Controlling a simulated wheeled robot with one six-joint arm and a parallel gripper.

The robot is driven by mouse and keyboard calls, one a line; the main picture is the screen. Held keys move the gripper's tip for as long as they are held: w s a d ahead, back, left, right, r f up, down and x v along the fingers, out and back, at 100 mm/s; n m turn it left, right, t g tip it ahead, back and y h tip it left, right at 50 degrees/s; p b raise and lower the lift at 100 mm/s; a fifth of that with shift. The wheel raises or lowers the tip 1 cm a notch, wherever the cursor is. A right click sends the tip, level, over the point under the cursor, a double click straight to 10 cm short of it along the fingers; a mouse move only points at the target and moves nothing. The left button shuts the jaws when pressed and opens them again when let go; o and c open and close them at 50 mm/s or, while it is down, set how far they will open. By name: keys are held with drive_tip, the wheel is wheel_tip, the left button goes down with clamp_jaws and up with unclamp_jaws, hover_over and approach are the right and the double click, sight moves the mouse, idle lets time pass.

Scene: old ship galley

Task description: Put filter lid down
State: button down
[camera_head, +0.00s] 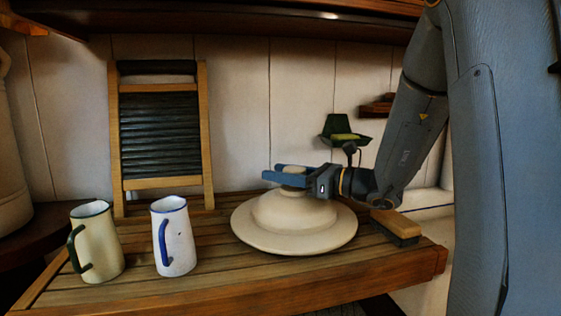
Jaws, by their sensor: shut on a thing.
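The filter lid (295,226) is a pale cream, wide-brimmed round dome with a knob on top. It is low over the right part of the slatted wooden table, with its brim level. I cannot tell for sure whether the brim touches the slats. My gripper (286,177) reaches in from the right and is shut on the lid's knob, with its blue fingers around it. The knob is partly hidden by the fingers.
A cream jug (98,246) and a white blue-handled jug (176,240) stand left of the lid. A brush (397,224) lies close to its right. A washboard (160,130) leans on the wall behind. A shelf (250,22) overhangs the table.

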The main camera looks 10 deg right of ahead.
drive_tip(key=shift+f, duration=0.2)
drive_tip(key=c, duration=0.9)
unclamp_jaws()
drive_tip(key=shift+c, duration=0.2)
drive_tip(key=shift+r, duration=0.15)
drive_tip(key=b, duration=0.2)
hover_over(325, 207)
drive_tip(key=shift+d, duration=0.1)
